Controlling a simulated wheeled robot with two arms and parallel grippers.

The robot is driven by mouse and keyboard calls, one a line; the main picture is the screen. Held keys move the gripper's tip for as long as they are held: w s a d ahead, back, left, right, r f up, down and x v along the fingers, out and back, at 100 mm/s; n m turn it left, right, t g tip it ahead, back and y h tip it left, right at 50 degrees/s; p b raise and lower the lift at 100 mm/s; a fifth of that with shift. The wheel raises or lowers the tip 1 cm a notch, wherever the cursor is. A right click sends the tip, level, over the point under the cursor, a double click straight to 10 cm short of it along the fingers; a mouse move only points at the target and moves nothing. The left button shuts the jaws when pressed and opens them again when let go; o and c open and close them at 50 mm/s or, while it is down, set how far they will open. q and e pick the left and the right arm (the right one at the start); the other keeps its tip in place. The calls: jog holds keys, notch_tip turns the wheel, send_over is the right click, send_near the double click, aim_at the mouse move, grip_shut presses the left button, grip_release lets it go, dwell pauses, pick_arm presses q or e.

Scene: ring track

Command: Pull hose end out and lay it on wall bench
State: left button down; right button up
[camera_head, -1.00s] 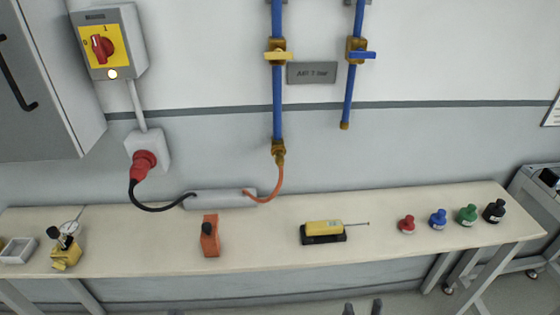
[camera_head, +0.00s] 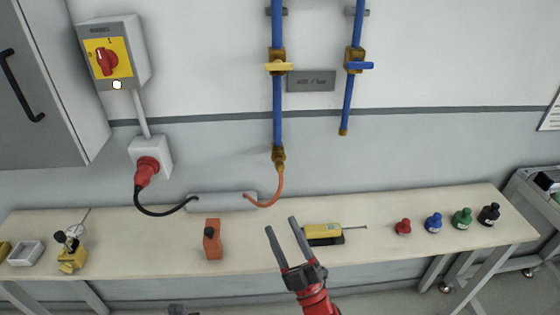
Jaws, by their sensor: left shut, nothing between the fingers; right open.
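The orange hose (camera_head: 271,197) runs from the brass fitting (camera_head: 278,156) at the foot of the left blue pipe (camera_head: 277,112) down to a grey cylinder (camera_head: 222,202) at the back of the wall bench (camera_head: 150,238). Its upper end is in the fitting. The yellow valve handle (camera_head: 279,67) on that pipe lies crosswise. My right gripper (camera_head: 280,224) is open and empty, its fingers pointing up in front of the bench, below the hose in the picture. Only a small dark tip of my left gripper (camera_head: 176,310) shows at the bottom edge; it is shut and empty.
An orange block (camera_head: 213,241), a yellow tool (camera_head: 323,233) partly behind my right gripper, and several small bottles (camera_head: 434,222) stand on the bench. Clear bench top lies between the orange block and the yellow tool. A black cable (camera_head: 163,213) joins the cylinder to a red plug (camera_head: 147,172).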

aim_at(281, 173)
jog(key=w+r+n+g+h+p, duration=0.2)
jog(key=w+g+h+p, duration=0.2)
jog(key=w+h, duration=0.6)
jog(key=shift+w+d+r+n+g+h+p, duration=0.2)
jog(key=shift+w+r+n+g+h+p, duration=0.15)
jog(key=shift+h, duration=0.85)
jog(key=shift+w, duration=0.6)
jog(key=shift+w+a, duration=0.15)
jog(key=shift+w, duration=3.75)
grip_shut()
